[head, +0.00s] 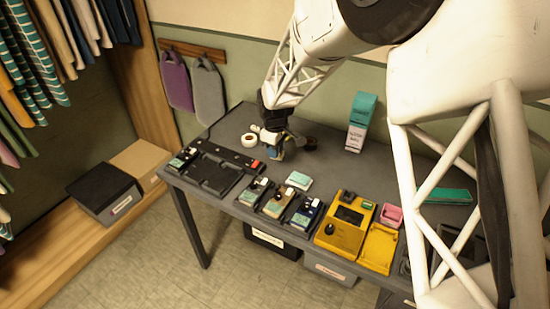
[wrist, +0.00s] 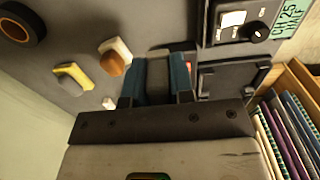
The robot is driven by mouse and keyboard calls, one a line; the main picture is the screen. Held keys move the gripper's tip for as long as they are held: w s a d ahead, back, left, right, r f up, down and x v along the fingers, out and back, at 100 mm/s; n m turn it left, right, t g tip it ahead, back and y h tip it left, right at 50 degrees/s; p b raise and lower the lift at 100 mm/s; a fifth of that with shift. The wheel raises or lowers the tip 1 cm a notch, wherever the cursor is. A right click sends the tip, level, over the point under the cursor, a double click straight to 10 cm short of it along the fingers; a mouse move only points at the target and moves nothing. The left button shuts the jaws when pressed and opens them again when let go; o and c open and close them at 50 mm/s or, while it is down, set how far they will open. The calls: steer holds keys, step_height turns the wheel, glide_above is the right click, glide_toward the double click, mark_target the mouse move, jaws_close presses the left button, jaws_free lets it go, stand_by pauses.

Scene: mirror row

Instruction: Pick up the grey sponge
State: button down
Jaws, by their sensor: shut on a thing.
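My gripper (head: 276,150) is over the left part of the grey table, near the dark tray. In the wrist view my gripper (wrist: 157,88) has its two blue fingertips on either side of a dark grey block, which looks like the grey sponge (wrist: 157,72), and is shut on it. Part of the sponge is hidden behind the fingers and the gripper body. In the head view the sponge is too small and covered to make out. I cannot tell whether it touches the table.
Several small devices and a yellow device (head: 341,222) line the front edge. A yellow item (wrist: 73,76) and an orange-and-white item (wrist: 115,55) lie close to my fingers.

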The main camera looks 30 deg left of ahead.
steer(key=shift+r, duration=0.65)
